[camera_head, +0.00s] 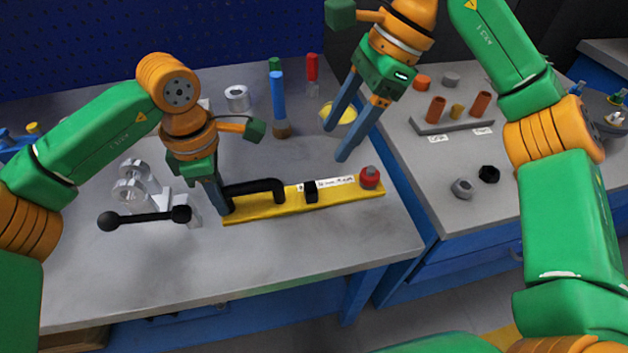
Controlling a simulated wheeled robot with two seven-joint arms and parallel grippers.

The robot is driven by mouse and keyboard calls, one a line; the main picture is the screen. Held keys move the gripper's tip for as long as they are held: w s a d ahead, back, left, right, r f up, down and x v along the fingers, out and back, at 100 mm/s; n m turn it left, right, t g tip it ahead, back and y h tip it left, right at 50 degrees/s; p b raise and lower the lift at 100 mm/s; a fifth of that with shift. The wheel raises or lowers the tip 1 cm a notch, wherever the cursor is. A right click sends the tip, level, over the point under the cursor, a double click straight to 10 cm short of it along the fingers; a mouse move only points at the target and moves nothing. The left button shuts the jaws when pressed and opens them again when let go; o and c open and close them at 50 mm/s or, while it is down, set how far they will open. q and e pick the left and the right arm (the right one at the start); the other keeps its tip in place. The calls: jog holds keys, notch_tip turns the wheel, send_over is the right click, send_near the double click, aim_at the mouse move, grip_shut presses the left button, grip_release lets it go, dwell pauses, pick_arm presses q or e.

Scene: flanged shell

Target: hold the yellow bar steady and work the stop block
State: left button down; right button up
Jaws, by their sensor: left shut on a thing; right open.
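The yellow bar (268,207) lies on the grey bench near its right front, running left to right. A black handle (258,186) rises from its left half. A black stop block (311,191) sits around the bar near its middle, at the left end of a white scale strip (336,183). A red knob (370,177) is at the right end. My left gripper (222,205) is shut at the bar's left end by the handle; its exact grip is partly hidden. My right gripper (335,144) is open and empty, above and behind the bar.
A clear flanged part (131,184) and a black double-ball rod (145,217) lie left of my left gripper. A blue-handled tool (278,100) and a yellow dish (338,112) stand behind the bar. The bench front is clear. A second bench holds a peg rack (452,122) and nuts (488,174).

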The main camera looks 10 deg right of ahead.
aim_at(312, 187)
jog(key=shift+h, duration=0.3)
jog(key=x, duration=1.2)
jog(key=shift+s+d, duration=0.1)
jog(key=shift+d, duration=0.15)
jog(key=shift+c, duration=0.2)
grip_shut()
